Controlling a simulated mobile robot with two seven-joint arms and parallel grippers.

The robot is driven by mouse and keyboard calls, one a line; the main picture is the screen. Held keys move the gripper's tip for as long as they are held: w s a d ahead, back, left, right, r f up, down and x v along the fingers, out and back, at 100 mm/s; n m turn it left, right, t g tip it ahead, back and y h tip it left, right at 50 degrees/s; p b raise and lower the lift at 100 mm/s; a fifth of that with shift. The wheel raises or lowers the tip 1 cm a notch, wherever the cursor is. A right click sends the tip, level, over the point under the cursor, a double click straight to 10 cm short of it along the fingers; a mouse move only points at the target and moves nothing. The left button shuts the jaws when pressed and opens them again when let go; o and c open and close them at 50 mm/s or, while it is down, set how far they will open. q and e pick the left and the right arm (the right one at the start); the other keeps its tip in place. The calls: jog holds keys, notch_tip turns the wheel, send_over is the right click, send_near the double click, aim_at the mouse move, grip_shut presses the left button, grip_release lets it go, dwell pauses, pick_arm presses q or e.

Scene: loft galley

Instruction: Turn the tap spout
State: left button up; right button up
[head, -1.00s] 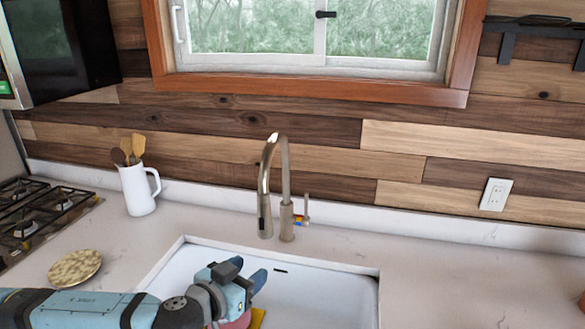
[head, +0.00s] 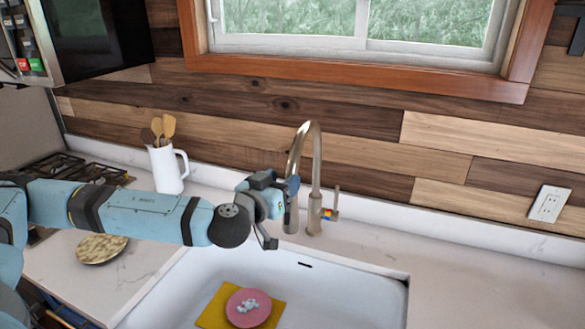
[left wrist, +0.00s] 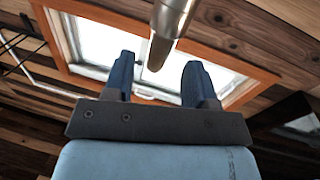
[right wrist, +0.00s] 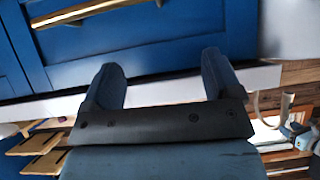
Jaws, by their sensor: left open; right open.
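The tap spout (head: 317,160) is a tall brushed-metal gooseneck behind the sink, with its handle (head: 335,205) on the right side of the base. Its downturned end hangs on the left, partly behind my left gripper (head: 294,188). That gripper is open at the hanging end of the spout. In the left wrist view the metal spout (left wrist: 170,20) comes down from the top and reaches between the two blue fingers (left wrist: 160,80); I cannot tell whether they touch it. My right gripper (right wrist: 165,82) is open and empty, low before blue cabinet fronts.
The white sink (head: 350,290) holds a pink plate (head: 240,306) on a yellow cloth (head: 212,308). A white jug (head: 168,168) with wooden utensils and a round patterned plate (head: 102,249) stand to the left. The counter right of the tap is clear.

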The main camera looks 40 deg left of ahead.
aim_at(288, 176)
pick_arm(q)
jog(key=shift+w+a+p, duration=0.15)
jog(key=shift+w+p, duration=0.35)
jog(key=shift+w, duration=1.8)
grip_shut()
